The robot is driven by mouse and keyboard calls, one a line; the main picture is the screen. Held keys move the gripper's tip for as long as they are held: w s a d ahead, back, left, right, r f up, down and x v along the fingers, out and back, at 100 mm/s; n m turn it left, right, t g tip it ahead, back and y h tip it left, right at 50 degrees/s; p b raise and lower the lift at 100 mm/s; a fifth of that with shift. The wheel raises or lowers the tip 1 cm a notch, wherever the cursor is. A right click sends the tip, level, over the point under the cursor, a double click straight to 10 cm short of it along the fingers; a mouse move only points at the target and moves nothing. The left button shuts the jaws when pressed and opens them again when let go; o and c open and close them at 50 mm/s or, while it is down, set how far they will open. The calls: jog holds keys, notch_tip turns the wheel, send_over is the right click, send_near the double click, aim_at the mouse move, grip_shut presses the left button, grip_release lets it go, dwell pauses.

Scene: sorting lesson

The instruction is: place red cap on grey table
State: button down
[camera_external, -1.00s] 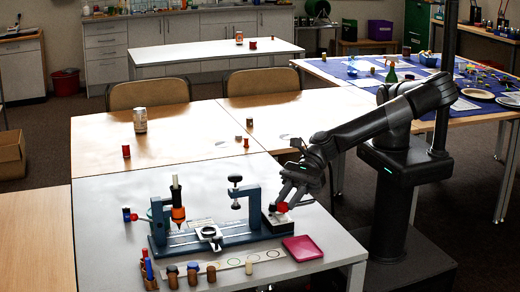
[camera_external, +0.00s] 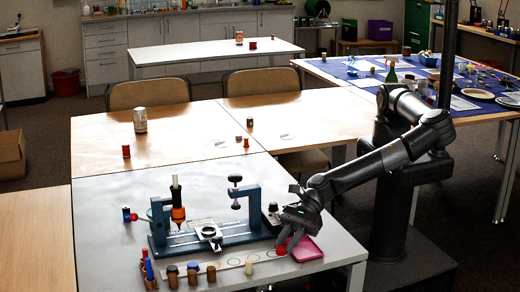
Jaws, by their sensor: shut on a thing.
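The red cap (camera_external: 281,250) is at the tips of my gripper (camera_external: 285,241), which is shut on it, at the front right of the grey table (camera_external: 110,225). The cap is low, by the right end of the pale strip with circles and the left edge of the pink tray (camera_external: 308,254). I cannot tell whether it touches the surface. The fingers hide part of the cap and tray.
A blue-grey fixture (camera_external: 210,240) with two uprights stands left of my gripper. Several brown and dark pegs (camera_external: 192,274) stand along the pale strip (camera_external: 235,267). A small dark block (camera_external: 270,219) is behind my gripper. The table's left part is mostly clear.

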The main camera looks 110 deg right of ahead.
aim_at(282, 266)
jog(key=shift+f, duration=2.05)
jog(key=shift+s+f, duration=0.1)
jog(key=shift+f, duration=0.65)
jog(key=c, duration=1.2)
grip_release()
jog(key=shift+d+f, duration=0.1)
jog(key=shift+c, duration=0.2)
jog(key=shift+r, duration=0.35)
jog(key=shift+s+d+r, duration=0.1)
jog(key=shift+r, duration=0.15)
jog(key=v, duration=1.1)
jog(key=shift+s+d+r, duration=0.1)
jog(key=shift+s+r, duration=0.1)
jog(key=shift+r, duration=0.15)
